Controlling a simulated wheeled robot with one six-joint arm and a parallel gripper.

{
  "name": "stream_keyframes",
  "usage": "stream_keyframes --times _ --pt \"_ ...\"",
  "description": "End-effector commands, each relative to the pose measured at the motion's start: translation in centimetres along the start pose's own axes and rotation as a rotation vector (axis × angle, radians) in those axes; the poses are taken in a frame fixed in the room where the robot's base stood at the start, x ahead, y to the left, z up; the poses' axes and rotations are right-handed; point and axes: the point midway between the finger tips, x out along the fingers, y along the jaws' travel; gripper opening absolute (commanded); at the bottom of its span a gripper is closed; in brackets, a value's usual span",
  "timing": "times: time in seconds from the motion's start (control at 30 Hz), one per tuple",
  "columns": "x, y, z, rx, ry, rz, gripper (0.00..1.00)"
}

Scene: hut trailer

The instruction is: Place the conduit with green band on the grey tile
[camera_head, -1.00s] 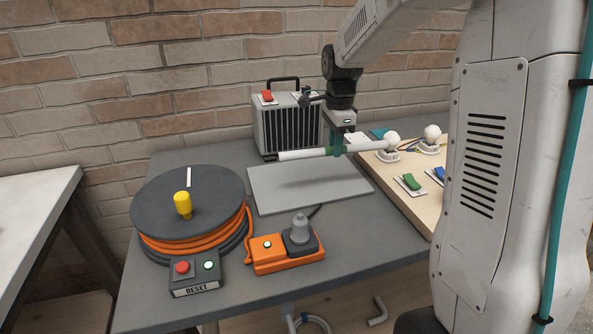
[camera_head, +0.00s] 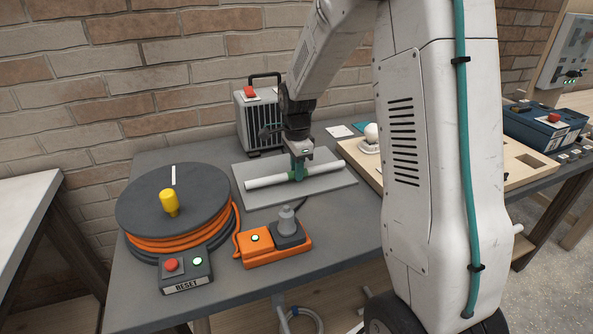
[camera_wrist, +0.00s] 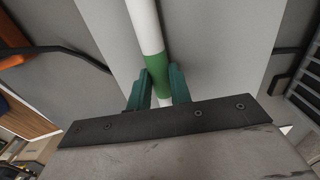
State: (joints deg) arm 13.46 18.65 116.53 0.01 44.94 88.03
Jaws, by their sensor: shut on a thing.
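The conduit with green band (camera_head: 265,183) is a white tube, held level over the grey tile (camera_head: 255,200). My gripper (camera_head: 298,176) is shut on it at the green band, and the fingers hide part of the band in the head view. In the wrist view the conduit (camera_wrist: 145,25) runs between the two green fingers (camera_wrist: 158,88), with the tile (camera_wrist: 205,30) beneath it. The tube is very low over the tile or touching it; I cannot tell which. Both tube ends lie within the tile's outline in the head view.
A cable reel (camera_head: 190,190) with a yellow knob stands left of the tile. An orange box (camera_head: 262,250) and a reset box (camera_head: 186,271) are in front. A grey heater (camera_head: 256,125) stands behind. A wooden board (camera_head: 365,175) with a white bulb lies to the right.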

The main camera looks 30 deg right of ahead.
Motion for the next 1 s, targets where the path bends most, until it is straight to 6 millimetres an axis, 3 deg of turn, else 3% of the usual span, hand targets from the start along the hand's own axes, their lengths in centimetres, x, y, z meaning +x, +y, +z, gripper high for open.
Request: stream_keyframes --times 0.43,0.47,0.5,0.53,0.83,1.0 --pt "1.1 0.0 0.1 -0.001 0.0 -0.001 0.0" --pt "1.0 0.0 0.1 -0.001 0.0 -0.001 0.29" --pt "1.0 0.0 0.1 -0.001 0.0 -0.001 0.4" --pt "1.0 0.0 0.1 -0.001 0.0 -0.001 0.42" --pt "0.8 -0.1 0.1 -0.001 0.0 -0.002 0.42" --pt "-1.2 -0.1 0.0 -0.001 0.0 -0.005 0.42"
